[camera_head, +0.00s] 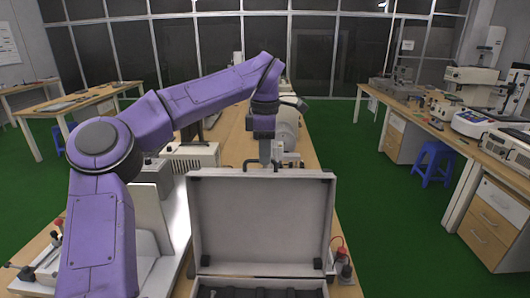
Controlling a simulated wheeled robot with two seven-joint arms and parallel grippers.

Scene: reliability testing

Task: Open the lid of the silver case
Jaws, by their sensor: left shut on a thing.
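The silver case (262,283) stands on the central table, close in front of me, at the bottom middle of the head view. Its lid (261,224) stands raised, about upright, with its grey inner face towards me. My left arm reaches over from the left, and my left gripper (265,163) points down at the middle of the lid's top edge. It is shut on the lid at that edge; the fingertips are partly hidden behind it. Dark padding shows in the case's base at the bottom of the picture. My right gripper is not in view.
Left of the case are a white device (160,225) and a light box-shaped instrument (191,156). A small part with a red terminal (338,252) sits right of the case. A rounded machine (286,130) stands behind the lid.

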